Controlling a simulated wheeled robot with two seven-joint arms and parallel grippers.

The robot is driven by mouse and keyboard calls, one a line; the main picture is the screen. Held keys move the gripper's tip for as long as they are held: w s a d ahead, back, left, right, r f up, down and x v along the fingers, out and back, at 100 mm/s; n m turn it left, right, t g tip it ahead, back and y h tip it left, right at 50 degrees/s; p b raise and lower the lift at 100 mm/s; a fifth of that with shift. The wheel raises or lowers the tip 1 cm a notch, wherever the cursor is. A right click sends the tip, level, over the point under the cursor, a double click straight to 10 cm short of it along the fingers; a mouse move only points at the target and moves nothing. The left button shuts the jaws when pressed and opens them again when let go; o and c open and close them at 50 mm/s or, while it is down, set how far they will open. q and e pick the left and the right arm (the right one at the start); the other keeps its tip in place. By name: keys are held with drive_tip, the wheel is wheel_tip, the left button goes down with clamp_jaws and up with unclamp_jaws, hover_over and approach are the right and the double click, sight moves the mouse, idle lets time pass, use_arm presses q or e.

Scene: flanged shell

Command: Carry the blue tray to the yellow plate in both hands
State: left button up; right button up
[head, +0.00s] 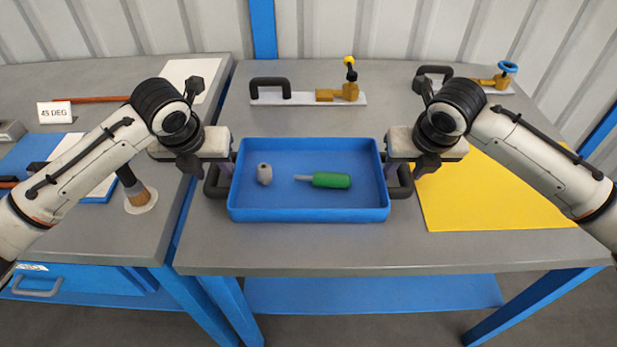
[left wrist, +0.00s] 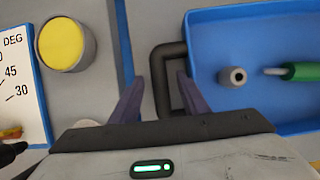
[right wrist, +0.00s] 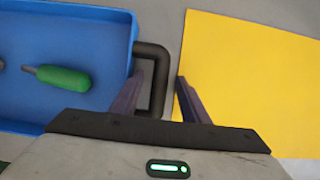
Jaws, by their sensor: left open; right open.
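The blue tray (head: 310,214) sits on the grey table with a dark handle at each short end. It holds a grey nut-like piece (head: 264,174) and a green-handled screwdriver (head: 331,180). The yellow plate (head: 490,195) lies flat to the right of the tray. My left gripper (left wrist: 158,92) is open, with its fingers on either side of the left handle (left wrist: 160,65). My right gripper (right wrist: 160,92) is open, with its fingers on either side of the right handle (right wrist: 163,65). Whether the fingers touch the handles cannot be told.
Behind the tray stands a white strip with a black handle and brass valve (head: 308,97). A similar piece with a blue wheel (head: 490,80) is at the back right. A second bench at the left holds a brush (head: 138,192) and a 45 DEG card (head: 55,112).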

use_arm(q)
clamp_jaws()
use_arm(e)
clamp_jaws()
use_arm(q)
drive_tip(key=shift+r, duration=0.25)
use_arm(e)
drive_tip(key=shift+r, duration=0.25)
